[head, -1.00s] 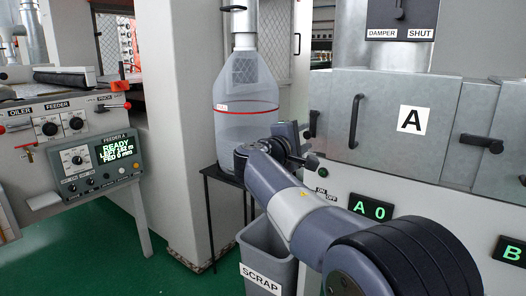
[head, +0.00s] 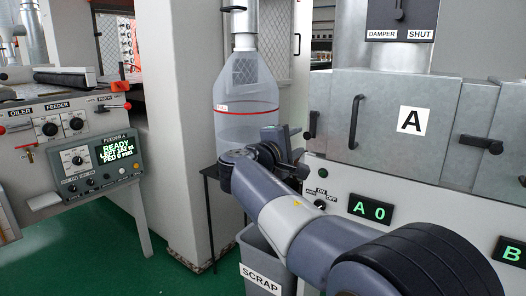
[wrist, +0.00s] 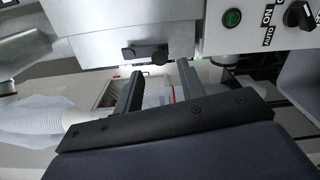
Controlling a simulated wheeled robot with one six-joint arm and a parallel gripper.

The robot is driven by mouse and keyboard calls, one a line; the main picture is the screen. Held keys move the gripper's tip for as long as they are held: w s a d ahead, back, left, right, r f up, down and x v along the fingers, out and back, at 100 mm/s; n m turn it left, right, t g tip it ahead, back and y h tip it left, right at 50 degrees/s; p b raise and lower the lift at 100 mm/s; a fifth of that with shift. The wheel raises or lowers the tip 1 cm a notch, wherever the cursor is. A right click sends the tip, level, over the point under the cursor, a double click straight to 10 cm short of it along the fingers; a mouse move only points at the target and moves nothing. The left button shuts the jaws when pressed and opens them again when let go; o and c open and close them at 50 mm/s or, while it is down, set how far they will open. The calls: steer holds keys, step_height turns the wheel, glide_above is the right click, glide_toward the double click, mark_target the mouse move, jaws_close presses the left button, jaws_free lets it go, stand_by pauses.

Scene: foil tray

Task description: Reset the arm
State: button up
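My arm reaches from the lower right of the head view toward the clear container. My gripper (head: 284,134) is at its far end, in front of the container's lower right side and left of the cabinet marked A. The wrist partly hides it in the head view. In the wrist view my gripper (wrist: 160,76) shows two dark fingers standing apart with nothing held between them.
The cabinet marked A (head: 380,150) stands close on the right, with handles and a switch (head: 320,205). A clear container (head: 240,126) stands on a black stand. A grey SCRAP bin (head: 262,262) is below the arm. The feeder panel (head: 95,165) is at left, with green floor between.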

mark_target(306, 135)
steer(key=shift+n, duration=0.3)
steer(key=x, duration=0.2)
steer(key=p+x, duration=0.1)
steer(key=x, duration=0.1)
steer(key=shift+w+d+r, duration=0.1)
steer(key=shift+d+r, duration=0.1)
steer(key=shift+r, duration=0.05)
steer(key=shift+s+d+r+n+p, duration=0.1)
steer(key=shift+s+d+n+p, duration=0.2)
steer(key=shift+n+p, duration=0.6)
steer(key=n+p, duration=0.1)
steer(key=d+n+p, duration=0.1)
steer(key=n+p, duration=0.1)
steer(key=shift+s+r, duration=0.15)
steer(key=shift+s, duration=0.25)
steer(key=shift+s+d+r+n+p, duration=0.1)
steer(key=shift+s+r+n+p, duration=0.5)
steer(key=shift+n+p, duration=1.95)
steer(key=shift+s+d+r+n+p, duration=0.1)
steer(key=shift+s+r+n+p, duration=0.55)
steer(key=shift+n+p, duration=1.9)
steer(key=shift+s+d+r+n+p, duration=0.1)
steer(key=shift+s+r+n+p, duration=0.75)
steer(key=shift+p, duration=3.1)
steer(key=shift+w+f+n, duration=0.25)
